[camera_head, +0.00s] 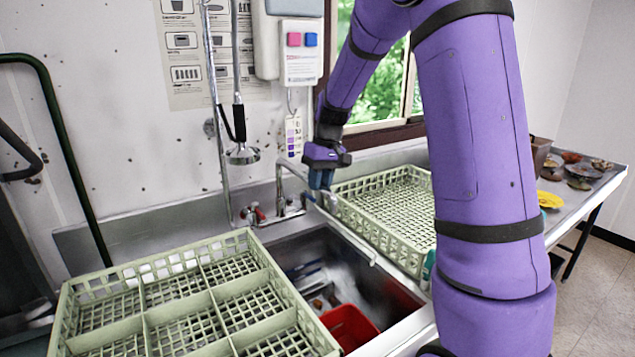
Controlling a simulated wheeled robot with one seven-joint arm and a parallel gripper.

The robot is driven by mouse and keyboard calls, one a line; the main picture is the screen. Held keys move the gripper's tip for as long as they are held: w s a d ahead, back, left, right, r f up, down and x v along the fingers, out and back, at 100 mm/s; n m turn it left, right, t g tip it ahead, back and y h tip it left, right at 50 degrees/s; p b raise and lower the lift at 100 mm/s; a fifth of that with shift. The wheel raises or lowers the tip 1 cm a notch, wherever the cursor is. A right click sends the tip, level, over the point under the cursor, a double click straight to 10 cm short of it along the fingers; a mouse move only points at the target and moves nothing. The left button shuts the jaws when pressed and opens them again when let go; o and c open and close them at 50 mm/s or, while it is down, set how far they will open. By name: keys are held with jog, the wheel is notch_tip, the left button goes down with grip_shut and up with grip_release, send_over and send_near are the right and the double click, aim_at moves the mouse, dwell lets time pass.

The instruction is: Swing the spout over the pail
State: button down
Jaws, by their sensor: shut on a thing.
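The metal spout (294,172) rises from the faucet at the back of the sink and slants right and forward. A thin pale length seems to carry on past my gripper toward the sink's right edge, but I cannot tell for sure that it is the spout. My gripper (320,183) is shut on the spout, with its fingers hiding the gripped part. The red pail (348,325) stands in the sink basin at the front, partly hidden by the sink rim and the left rack. The spout's held part is behind the pail, not above it.
A pale green divided rack (150,268) lies left of the sink (300,250), and another rack (385,207) lies right. A hanging spray head (242,153) is left of the faucet (288,207). Utensils lie in the basin. Dishes stand on the far right counter (590,195).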

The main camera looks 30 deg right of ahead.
jog(key=shift+d, duration=0.2)
jog(key=c, duration=1)
grip_release()
jog(key=shift+d, duration=0.1)
jog(key=shift+o, duration=0.2)
notch_tip(320, 180, up, 11)
jog(key=d, duration=0.2)
jog(key=shift+f, duration=0.15)
jog(key=s+a+r+t+h, duration=0.1)
jog(key=s+a+r, duration=0.25)
jog(key=s, duration=0.35)
jog(key=s+a+r+t, duration=0.1)
jog(key=s+a+r, duration=0.1)
jog(key=s+a, duration=0.45)
jog(key=s+a+f+t, duration=0.1)
jog(key=s, duration=0.7)
jog(key=s+a+f+t+h, duration=0.1)
jog(key=s+f+t, duration=0.1)
jog(key=s, duration=0.6)
jog(key=shift+s+a+f, duration=0.15)
jog(key=shift+s+a, duration=0.1)
